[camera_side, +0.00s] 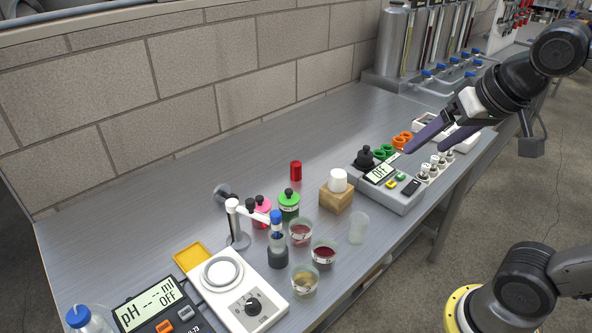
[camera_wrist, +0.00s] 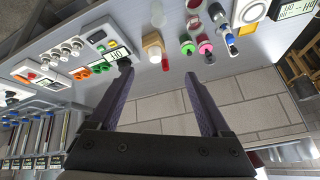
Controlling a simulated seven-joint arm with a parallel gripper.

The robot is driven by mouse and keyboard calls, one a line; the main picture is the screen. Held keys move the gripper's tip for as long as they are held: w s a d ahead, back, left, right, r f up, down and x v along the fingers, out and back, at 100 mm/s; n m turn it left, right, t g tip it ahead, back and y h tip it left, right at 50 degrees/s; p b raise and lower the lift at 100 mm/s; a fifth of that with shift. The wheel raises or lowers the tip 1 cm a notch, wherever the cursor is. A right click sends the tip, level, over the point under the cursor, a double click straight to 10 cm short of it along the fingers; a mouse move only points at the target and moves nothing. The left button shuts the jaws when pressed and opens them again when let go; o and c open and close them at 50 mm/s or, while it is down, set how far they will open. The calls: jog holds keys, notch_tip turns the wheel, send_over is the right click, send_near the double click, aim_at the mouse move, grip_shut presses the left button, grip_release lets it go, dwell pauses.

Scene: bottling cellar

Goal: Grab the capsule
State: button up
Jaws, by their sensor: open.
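The capsule appears to be the small red cylinder (camera_side: 296,171), standing upright on the grey bench behind the wooden block. It also shows in the wrist view as a red shape (camera_wrist: 165,63), between and just beyond my fingertips as seen there. My gripper (camera_side: 407,143) has two long dark purple fingers. They are spread apart with nothing between them, above the grey meter at the right of the side view. The fingers also show in the wrist view (camera_wrist: 158,77). The gripper is well to the right of the capsule and clear of it.
A wooden block (camera_side: 336,200) with a white piece on top stands near the capsule. Green (camera_side: 289,206) and pink (camera_side: 262,212) bottles and several small cups stand in front. The grey meter (camera_side: 388,187) is below my gripper. The bench behind the capsule is clear.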

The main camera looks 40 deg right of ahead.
jog(key=w+d+r+m+h, duration=0.1)
jog(key=w+r+m, duration=0.25)
jog(key=w, duration=0.55)
jog(key=m+g+h, duration=0.2)
jog(key=m+g, duration=0.1)
jog(key=g, duration=0.1)
send_over(295, 165)
jog(key=s+a, duration=0.2)
jog(key=a, duration=0.2)
notch_tip(295, 165, down, 21)
jog(key=x, duration=0.7)
jog(key=shift+s+d+f, duration=0.15)
jog(key=shift+d+f, duration=0.05)
jog(key=shift+f, duration=0.15)
jog(key=shift+x, duration=3)
jog(key=shift+s, duration=0.1)
